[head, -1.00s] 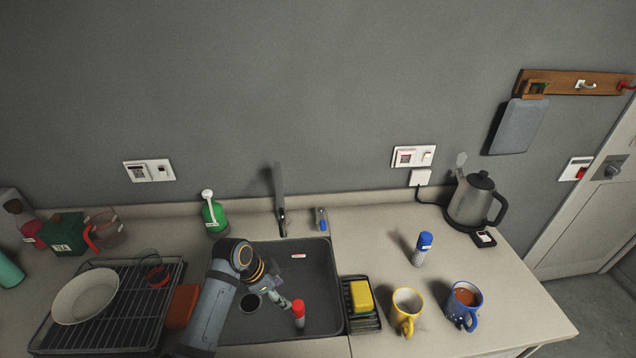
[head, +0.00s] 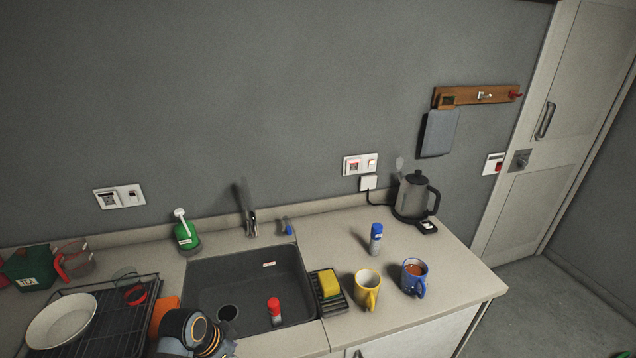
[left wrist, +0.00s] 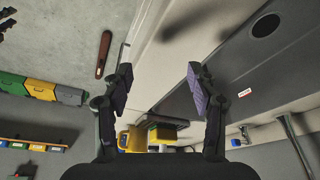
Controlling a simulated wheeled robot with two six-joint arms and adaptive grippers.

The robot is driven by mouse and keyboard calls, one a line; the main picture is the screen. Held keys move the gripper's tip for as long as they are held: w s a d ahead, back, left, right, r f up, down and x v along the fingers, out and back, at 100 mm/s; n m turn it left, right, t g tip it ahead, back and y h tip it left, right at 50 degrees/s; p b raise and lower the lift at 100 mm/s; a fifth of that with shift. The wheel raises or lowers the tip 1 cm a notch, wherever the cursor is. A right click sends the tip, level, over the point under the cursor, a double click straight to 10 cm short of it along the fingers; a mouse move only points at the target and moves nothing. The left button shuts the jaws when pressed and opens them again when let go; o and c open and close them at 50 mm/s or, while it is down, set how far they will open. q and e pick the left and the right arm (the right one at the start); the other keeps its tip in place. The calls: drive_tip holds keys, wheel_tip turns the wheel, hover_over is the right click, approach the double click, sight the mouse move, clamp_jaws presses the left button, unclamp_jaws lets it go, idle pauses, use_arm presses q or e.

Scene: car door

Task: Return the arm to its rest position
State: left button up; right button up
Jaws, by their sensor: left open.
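In the head view my left arm (head: 192,333) is low at the front edge of the sink, cut off by the frame's bottom. Its fingertips are not clear there. In the left wrist view my left gripper (left wrist: 158,90) is open, its two fingers wide apart with nothing between them. The sink (left wrist: 225,80), the yellow mug (left wrist: 133,139) and the sponge (left wrist: 160,133) lie beyond the fingers, clear of them. My right gripper is not in view.
A red-capped shaker (head: 274,312) stands in the sink. A dish rack (head: 110,310) with a white bowl (head: 60,320) is at left. A yellow mug (head: 366,290), blue mug (head: 414,278), blue-capped shaker (head: 376,240) and kettle (head: 414,200) stand on the right counter.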

use_arm(q)
drive_tip(key=s+a+r+n+t+y, duration=0.1)
drive_tip(key=s+a+n+y, duration=0.1)
drive_tip(key=s+n, duration=0.3)
drive_tip(key=s+a+r+n+y, duration=0.1)
drive_tip(key=s+a+r+n, duration=0.15)
drive_tip(key=s, duration=0.55)
wheel_tip(320, 180, down, 31)
drive_tip(key=s+a+g+b, duration=0.2)
drive_tip(key=s+a+b, duration=0.1)
drive_tip(key=b, duration=0.1)
drive_tip(key=s+a+f+n+b, duration=0.1)
drive_tip(key=s+f+b, duration=0.1)
drive_tip(key=s+f, duration=1.6)
drive_tip(key=shift+g, duration=0.3)
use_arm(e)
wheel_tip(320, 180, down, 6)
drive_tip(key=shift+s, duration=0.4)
use_arm(q)
drive_tip(key=shift+f, duration=0.1)
